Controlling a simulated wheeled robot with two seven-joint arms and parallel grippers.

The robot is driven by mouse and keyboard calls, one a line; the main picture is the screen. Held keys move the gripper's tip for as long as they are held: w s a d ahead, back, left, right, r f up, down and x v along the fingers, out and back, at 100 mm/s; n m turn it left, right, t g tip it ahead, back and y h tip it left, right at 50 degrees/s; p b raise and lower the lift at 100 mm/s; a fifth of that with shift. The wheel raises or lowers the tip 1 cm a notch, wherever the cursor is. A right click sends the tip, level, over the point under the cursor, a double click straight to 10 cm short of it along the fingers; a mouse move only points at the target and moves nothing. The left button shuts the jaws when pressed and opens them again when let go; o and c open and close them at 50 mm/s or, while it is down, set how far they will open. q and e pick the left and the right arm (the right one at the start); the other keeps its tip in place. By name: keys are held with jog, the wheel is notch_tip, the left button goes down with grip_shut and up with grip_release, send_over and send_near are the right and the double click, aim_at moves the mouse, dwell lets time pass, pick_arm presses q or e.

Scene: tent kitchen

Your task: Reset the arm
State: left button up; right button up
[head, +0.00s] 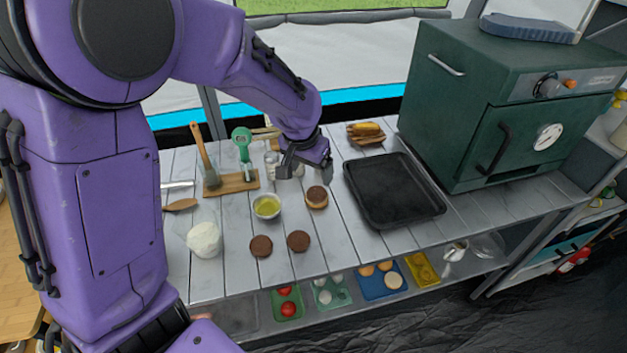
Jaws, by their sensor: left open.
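My left arm comes in large and purple from the left and reaches over the table. My left gripper (290,170) is open and hangs above the far middle of the table, in front of some small jars that it partly hides. I see nothing between its fingers. A bun with a brown patty (316,197) sits on the table a little nearer and to the right of the gripper. My right gripper is not in view.
A black tray (393,190) lies right of the gripper, beside a green oven (500,115). A bowl of yellow-green liquid (266,206), two brown patties (298,241), a white round item (204,240) and a wooden utensil board (231,182) stand around. A lower shelf holds coloured trays (381,282).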

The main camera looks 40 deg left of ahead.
pick_arm(q)
jog(key=shift+v, duration=1.15)
jog(key=shift+r, duration=0.15)
